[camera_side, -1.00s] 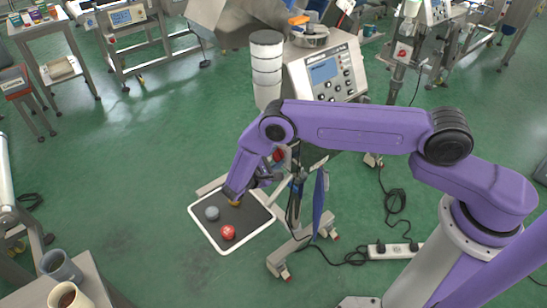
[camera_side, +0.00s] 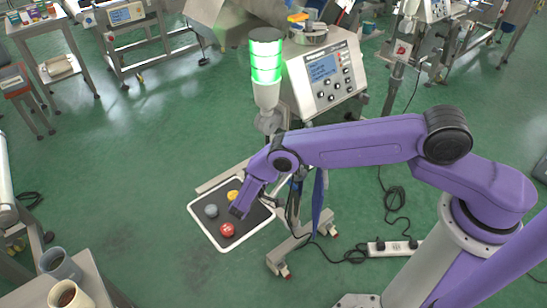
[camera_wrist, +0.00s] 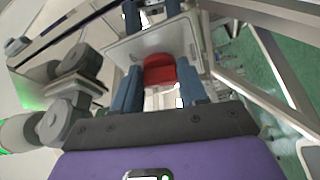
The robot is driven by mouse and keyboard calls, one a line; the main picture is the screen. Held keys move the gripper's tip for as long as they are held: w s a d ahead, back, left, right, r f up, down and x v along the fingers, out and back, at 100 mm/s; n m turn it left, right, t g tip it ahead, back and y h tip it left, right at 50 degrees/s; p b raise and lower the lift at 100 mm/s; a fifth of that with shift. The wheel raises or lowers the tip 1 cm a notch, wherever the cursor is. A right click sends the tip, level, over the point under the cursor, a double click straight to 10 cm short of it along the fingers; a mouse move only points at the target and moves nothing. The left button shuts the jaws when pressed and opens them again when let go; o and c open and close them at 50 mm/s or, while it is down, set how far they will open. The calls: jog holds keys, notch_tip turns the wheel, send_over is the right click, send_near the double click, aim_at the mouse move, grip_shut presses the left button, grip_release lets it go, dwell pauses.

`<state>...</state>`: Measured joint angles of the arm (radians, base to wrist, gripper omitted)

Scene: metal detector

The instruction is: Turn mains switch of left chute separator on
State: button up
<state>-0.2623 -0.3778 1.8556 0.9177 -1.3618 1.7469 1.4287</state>
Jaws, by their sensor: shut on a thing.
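In the wrist view, a red switch knob (camera_wrist: 159,72) sits on a grey plate (camera_wrist: 118,50). The two blue-grey fingers of my gripper (camera_wrist: 160,88) stand on either side of the knob and are shut on it. In the side view, the separator's control box (camera_side: 325,78) has a lit blue display and several buttons. The stack light (camera_side: 266,62) beside it glows green. My purple wrist is low in front of the machine stand there, and it hides the switch and my fingers.
A black tray with a white rim (camera_side: 226,250) lies on the floor, holding a grey button (camera_side: 211,211), a red one (camera_side: 227,230) and a yellow one (camera_side: 233,195). A power strip (camera_side: 392,247) with cables lies at the right. Two mugs (camera_side: 62,268) stand on a table at the lower left.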

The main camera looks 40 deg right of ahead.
jog(key=shift+a+f+m+h, duration=0.15)
jog(key=shift+m+h, duration=0.55)
jog(key=shift+m, duration=0.9)
jog(key=o, duration=1.1)
jog(key=shift+c, duration=0.2)
notch_tip(320, 180, up, 6)
jog(key=a, duration=0.2)
jog(key=shift+s+a+r, duration=0.25)
jog(key=shift+s+a, duration=0.05)
jog(key=shift+s, duration=0.15)
jog(key=shift+g, duration=0.3)
